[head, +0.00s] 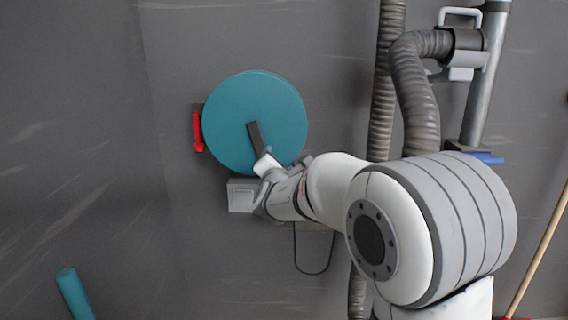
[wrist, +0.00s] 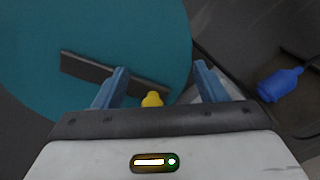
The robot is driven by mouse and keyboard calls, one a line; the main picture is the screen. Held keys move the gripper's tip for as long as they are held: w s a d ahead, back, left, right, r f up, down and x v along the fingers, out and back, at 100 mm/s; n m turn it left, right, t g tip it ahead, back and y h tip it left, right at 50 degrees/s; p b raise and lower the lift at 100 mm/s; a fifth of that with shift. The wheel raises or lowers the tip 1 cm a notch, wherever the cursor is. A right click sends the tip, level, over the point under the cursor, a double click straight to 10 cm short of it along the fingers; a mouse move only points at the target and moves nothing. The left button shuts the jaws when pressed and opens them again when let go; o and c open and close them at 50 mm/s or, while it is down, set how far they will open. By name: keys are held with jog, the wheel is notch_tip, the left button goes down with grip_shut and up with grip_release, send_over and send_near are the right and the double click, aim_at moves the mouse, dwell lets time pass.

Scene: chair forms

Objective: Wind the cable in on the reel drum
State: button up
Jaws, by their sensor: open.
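The reel drum (head: 240,110) is a large teal disc on the dark wall in the head view; its face (wrist: 150,30) fills the upper left of the wrist view. A dark crank bar (head: 255,136) lies across the drum face, and it also shows in the wrist view (wrist: 85,67). A yellow knob (wrist: 152,99) sits by the bar's right end. My gripper (wrist: 160,80) is open, with one blue finger on each side of the knob and gaps to both. In the head view my gripper (head: 268,165) is at the drum's lower edge. A thin black cable (head: 313,273) hangs in a loop below.
A red lever (head: 198,132) is left of the drum, and a grey box (head: 241,195) is below it. Ribbed hoses (head: 381,110) and a grey pipe (head: 484,95) run at the right. A blue handle (wrist: 280,85) shows right of my gripper. A teal cylinder (head: 74,293) is lower left.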

jog(key=shift+s+b, duration=0.3)
jog(key=shift+s, duration=0.1)
jog(key=s+b, duration=0.3)
jog(key=s, duration=0.6)
jog(key=shift+a, duration=0.2)
jog(key=shift+s, duration=0.1)
